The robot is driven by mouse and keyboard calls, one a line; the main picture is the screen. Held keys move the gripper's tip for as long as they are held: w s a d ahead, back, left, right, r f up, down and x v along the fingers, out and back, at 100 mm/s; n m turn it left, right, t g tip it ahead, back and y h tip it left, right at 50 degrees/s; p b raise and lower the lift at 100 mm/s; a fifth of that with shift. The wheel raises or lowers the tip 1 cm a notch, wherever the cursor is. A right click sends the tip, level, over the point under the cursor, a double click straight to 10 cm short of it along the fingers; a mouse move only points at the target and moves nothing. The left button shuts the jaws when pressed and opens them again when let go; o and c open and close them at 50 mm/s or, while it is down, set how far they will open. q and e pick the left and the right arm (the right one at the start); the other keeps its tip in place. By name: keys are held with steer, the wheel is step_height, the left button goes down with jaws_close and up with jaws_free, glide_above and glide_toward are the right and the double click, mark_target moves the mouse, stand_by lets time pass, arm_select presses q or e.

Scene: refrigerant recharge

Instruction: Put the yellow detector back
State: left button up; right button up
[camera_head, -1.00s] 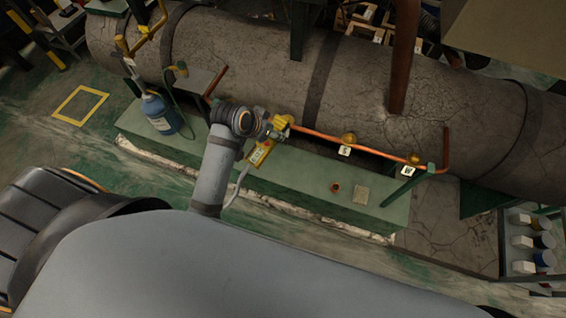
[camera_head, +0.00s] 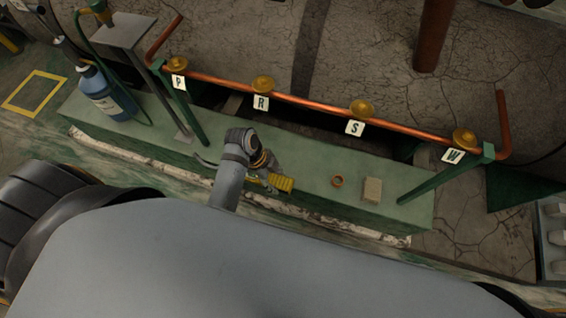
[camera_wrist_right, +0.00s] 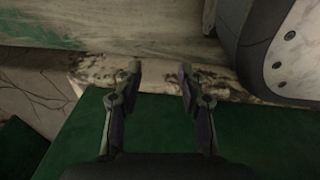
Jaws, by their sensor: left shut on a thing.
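The yellow detector (camera_head: 283,183) is in my left gripper (camera_head: 268,181), which is shut on it, in the head view. The gripper holds it over the front part of the green bench (camera_head: 320,200), in front of the copper pipe (camera_head: 310,103). My wrist partly covers the detector, and I cannot tell whether it touches the bench top. My right gripper (camera_wrist_right: 160,72) is open and empty in the right wrist view, above a green surface near a pale, worn edge.
Valves labelled P, R, S and W sit along the pipe. A copper-coloured ring (camera_head: 338,181) and a beige block (camera_head: 372,190) lie on the bench, right of the detector. A blue bottle (camera_head: 105,95) stands at the left end. Green posts (camera_head: 445,172) rise from the bench.

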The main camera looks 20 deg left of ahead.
arm_select(q)
steer(key=w+f+b, duration=0.3)
steer(key=w+f, duration=0.1)
steer(key=w, duration=0.4)
steer(key=b, duration=0.2)
glide_above(290, 167)
steer(key=a, duration=0.1)
steer(key=f, duration=0.4)
steer(key=shift+s+a+f, duration=0.2)
steer(key=shift+s, duration=0.15)
steer(key=shift+w, duration=0.15)
steer(key=shift+w+f, duration=0.15)
steer(key=shift+f, duration=0.2)
steer(key=shift+w+f+b, duration=0.1)
steer(key=shift+f+b, duration=0.5)
steer(key=shift+f, duration=0.95)
arm_select(e)
steer(key=w+a+r, duration=0.4)
steer(key=w+r, duration=0.4)
steer(key=r, duration=0.5)
steer(key=shift+w+y, duration=0.3)
steer(key=shift+w, duration=0.1)
arm_select(q)
steer(key=shift+f, duration=0.1)
arm_select(e)
steer(key=shift+r, duration=0.1)
arm_select(q)
steer(key=o, duration=1.1)
steer(key=shift+c, duration=0.2)
